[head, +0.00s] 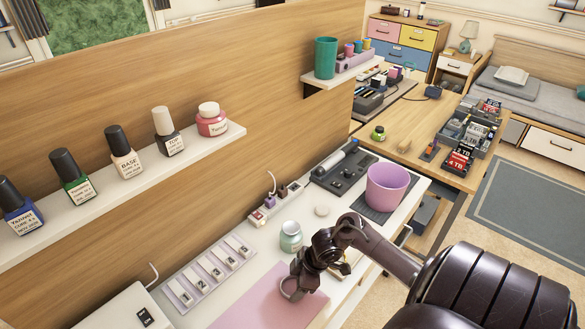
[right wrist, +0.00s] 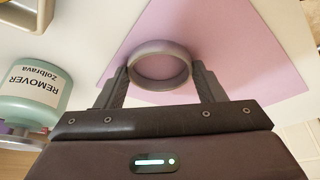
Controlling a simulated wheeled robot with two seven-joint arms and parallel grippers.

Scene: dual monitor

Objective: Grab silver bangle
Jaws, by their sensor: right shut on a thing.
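The silver bangle (right wrist: 160,46) is a plain grey ring between the fingers of my right gripper (right wrist: 162,78) in the right wrist view. The fingers press on its left and right sides, with the pink mat (right wrist: 225,45) behind it. In the head view, my right gripper (head: 298,284) points down over the pink mat (head: 262,308), and the bangle is partly hidden at its tip. I cannot tell whether the bangle touches the mat. My left gripper is not in view.
A pale green remover jar (head: 291,238) stands close behind my right gripper; it also shows in the right wrist view (right wrist: 30,105). A tray of small sample plates (head: 208,272) lies to the left. A pink bin (head: 387,187) stands farther right. A shelf (head: 130,185) holds several bottles.

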